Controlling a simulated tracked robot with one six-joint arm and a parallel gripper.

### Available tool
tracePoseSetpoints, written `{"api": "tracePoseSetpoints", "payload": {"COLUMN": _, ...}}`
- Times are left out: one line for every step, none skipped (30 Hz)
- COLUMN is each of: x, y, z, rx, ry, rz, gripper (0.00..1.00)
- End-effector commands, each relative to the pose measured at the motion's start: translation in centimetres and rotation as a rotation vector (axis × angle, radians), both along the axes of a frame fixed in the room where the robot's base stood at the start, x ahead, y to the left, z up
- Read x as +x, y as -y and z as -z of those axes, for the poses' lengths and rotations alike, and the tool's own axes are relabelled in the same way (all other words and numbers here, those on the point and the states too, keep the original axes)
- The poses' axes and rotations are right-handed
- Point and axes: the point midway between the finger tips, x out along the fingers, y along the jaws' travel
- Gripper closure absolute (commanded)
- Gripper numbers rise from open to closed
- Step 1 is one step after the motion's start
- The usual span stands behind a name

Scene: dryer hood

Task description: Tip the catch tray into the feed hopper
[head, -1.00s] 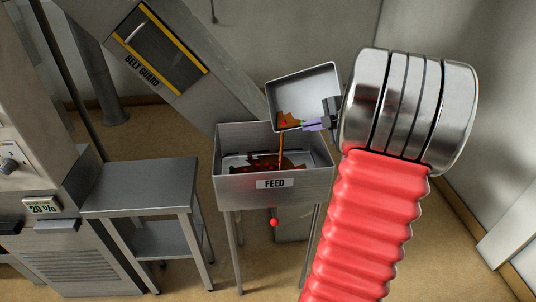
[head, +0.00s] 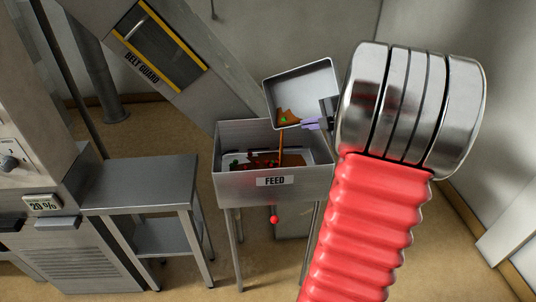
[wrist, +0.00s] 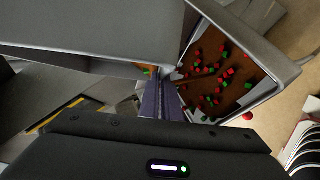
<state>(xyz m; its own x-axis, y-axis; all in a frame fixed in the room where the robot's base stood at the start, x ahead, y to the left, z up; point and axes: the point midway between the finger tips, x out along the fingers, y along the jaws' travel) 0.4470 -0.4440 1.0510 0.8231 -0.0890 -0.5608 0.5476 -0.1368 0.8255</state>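The grey metal catch tray (head: 305,85) is tilted steeply above the feed hopper (head: 230,187). A small brown heap with a green bit (head: 288,116) lies in its low corner, and a thin brown stream (head: 281,140) falls from there into the hopper. My gripper (head: 312,124) is shut on the tray's lower right edge. In the wrist view the purple fingers (wrist: 163,98) meet at the edge of the tray (wrist: 85,32). The hopper (wrist: 270,62) there shows brown material with several red and green cubes (wrist: 218,78) inside.
A steel side table (head: 140,185) stands left of the hopper, beside a cabinet (head: 45,250) with a dial. The sloping chute marked BELT GUARD (head: 160,55) is behind. A red ball-ended knob (head: 274,219) hangs below the hopper's front.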

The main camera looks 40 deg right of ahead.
Motion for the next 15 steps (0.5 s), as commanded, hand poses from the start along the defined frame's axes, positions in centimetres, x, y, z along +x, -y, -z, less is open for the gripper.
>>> {"api": "tracePoseSetpoints", "payload": {"x": 0.01, "y": -0.09, "z": -0.11, "rx": -0.006, "ry": 0.003, "rz": 0.0, "gripper": 1.0}}
{"api": "tracePoseSetpoints", "payload": {"x": 0.0, "y": -0.13, "z": -0.11, "rx": -0.008, "ry": 0.004, "rz": 0.001, "gripper": 1.0}}
{"api": "tracePoseSetpoints", "payload": {"x": 0.0, "y": -0.2, "z": -0.11, "rx": -0.013, "ry": 0.005, "rz": 0.001, "gripper": 1.0}}
{"api": "tracePoseSetpoints", "payload": {"x": -0.02, "y": -0.24, "z": -0.1, "rx": -0.016, "ry": 0.006, "rz": 0.001, "gripper": 1.0}}
{"api": "tracePoseSetpoints", "payload": {"x": -0.04, "y": -0.28, "z": -0.1, "rx": -0.018, "ry": 0.006, "rz": 0.001, "gripper": 1.0}}
{"api": "tracePoseSetpoints", "payload": {"x": -0.06, "y": -0.36, "z": -0.09, "rx": -0.023, "ry": 0.008, "rz": 0.001, "gripper": 1.0}}
{"api": "tracePoseSetpoints", "payload": {"x": -0.07, "y": -0.4, "z": -0.1, "rx": -0.027, "ry": 0.008, "rz": 0.001, "gripper": 1.0}}
{"api": "tracePoseSetpoints", "payload": {"x": -0.09, "y": -0.44, "z": -0.12, "rx": -0.031, "ry": 0.009, "rz": 0.001, "gripper": 1.0}}
{"api": "tracePoseSetpoints", "payload": {"x": -0.1, "y": -0.5, "z": -0.15, "rx": -0.034, "ry": 0.011, "rz": 0.001, "gripper": 1.0}}
{"api": "tracePoseSetpoints", "payload": {"x": -0.1, "y": -0.54, "z": -0.17, "rx": -0.037, "ry": 0.011, "rz": 0.001, "gripper": 1.0}}
{"api": "tracePoseSetpoints", "payload": {"x": -0.11, "y": -0.59, "z": -0.19, "rx": -0.04, "ry": 0.013, "rz": 0.001, "gripper": 1.0}}
{"api": "tracePoseSetpoints", "payload": {"x": -0.14, "y": -0.67, "z": -0.18, "rx": -0.044, "ry": 0.013, "rz": 0.001, "gripper": 1.0}}
{"api": "tracePoseSetpoints", "payload": {"x": -0.15, "y": -0.72, "z": -0.16, "rx": -0.048, "ry": 0.014, "rz": 0.001, "gripper": 1.0}}
{"api": "tracePoseSetpoints", "payload": {"x": -0.17, "y": -0.79, "z": -0.15, "rx": -0.05, "ry": 0.015, "rz": 0.0, "gripper": 1.0}}
{"api": "tracePoseSetpoints", "payload": {"x": -0.2, "y": -0.86, "z": -0.13, "rx": -0.054, "ry": 0.015, "rz": 0.0, "gripper": 1.0}}
